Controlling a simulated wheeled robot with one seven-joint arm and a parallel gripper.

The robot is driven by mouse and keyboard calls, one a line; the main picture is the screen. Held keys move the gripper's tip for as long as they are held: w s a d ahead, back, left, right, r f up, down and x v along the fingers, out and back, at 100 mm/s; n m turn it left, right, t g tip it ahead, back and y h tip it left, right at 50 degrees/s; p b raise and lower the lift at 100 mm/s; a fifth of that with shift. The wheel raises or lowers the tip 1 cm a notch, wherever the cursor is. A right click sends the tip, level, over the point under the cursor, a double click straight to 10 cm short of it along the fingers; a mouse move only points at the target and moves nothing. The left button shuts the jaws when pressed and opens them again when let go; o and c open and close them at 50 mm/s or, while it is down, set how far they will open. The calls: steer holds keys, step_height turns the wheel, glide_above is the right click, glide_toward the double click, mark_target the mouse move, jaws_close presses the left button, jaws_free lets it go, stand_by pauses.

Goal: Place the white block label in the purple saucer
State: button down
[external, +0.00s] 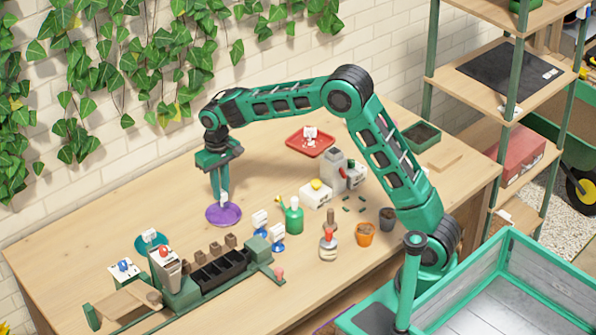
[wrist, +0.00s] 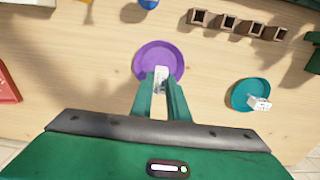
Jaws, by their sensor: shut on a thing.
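The purple saucer (external: 223,214) lies flat on the table below my gripper; it also shows in the wrist view (wrist: 150,57). My gripper (external: 221,197) points down over it, with its fingers shut on the white block label. The white block label (wrist: 161,78) sticks out between the fingertips in the wrist view, over the near part of the saucer. In the external view the label (external: 224,198) appears small and pale at the fingertips. I cannot tell whether it touches the saucer.
A teal saucer (wrist: 247,95) with a white label stands nearby. Several small brown pots (external: 215,248) sit by a dark tray. A green bottle (external: 293,217) and white-and-blue labels (external: 277,238) stand to the right. A red tray (external: 310,143) lies farther back.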

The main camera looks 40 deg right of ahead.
steer(key=shift+w+d+f, duration=0.1)
steer(key=shift+f, duration=2)
steer(key=c, duration=1.7)
jaws_free()
step_height(320, 180, up, 12)
steer(key=shift+r, duration=0.1)
